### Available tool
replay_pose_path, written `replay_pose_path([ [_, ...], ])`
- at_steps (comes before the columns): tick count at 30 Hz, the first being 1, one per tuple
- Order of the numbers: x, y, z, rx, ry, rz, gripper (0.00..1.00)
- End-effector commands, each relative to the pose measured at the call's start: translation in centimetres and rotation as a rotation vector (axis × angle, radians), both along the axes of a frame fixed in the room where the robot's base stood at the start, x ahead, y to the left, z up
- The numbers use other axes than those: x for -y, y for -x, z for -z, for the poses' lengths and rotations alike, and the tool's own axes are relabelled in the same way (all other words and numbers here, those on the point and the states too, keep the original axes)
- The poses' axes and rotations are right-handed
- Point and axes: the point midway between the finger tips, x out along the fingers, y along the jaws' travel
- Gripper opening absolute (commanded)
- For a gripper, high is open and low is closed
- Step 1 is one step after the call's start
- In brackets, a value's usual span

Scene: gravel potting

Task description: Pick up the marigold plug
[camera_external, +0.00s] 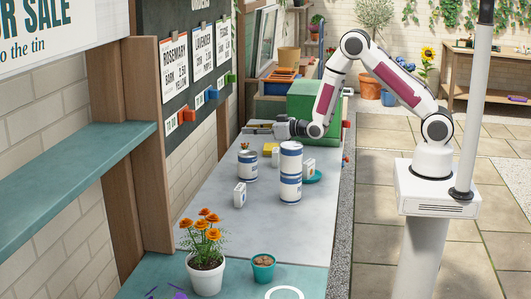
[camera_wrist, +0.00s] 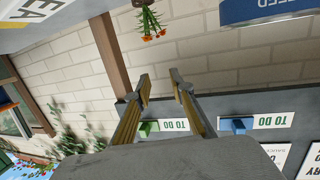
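In the wrist view, which is upside down, orange flowers on green stems (camera_wrist: 150,22) show at the top edge, with a brown base partly cut off. My gripper (camera_external: 250,128) is stretched out sideways above the bench towards the board wall, a little beyond the plant. In the wrist view my gripper's fingers (camera_wrist: 159,77) are apart with nothing between them. The plant is outside the fingers.
A white pot of marigolds (camera_external: 206,275) and a teal pot (camera_external: 263,268) stand at the near end. Tins (camera_external: 291,189) (camera_external: 247,166), a white packet (camera_external: 240,195) and a teal saucer (camera_external: 313,177) occupy the bench. A green box (camera_external: 302,103) stands behind my gripper.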

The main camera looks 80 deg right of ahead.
Motion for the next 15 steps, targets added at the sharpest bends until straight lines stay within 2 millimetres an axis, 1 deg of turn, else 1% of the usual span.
replay_pose_path([
  [8,0.0,0.0,0.2,-0.001,0.000,0.000,0.23],
  [15,0.0,0.0,1.5,-0.003,-0.001,0.000,0.23],
])
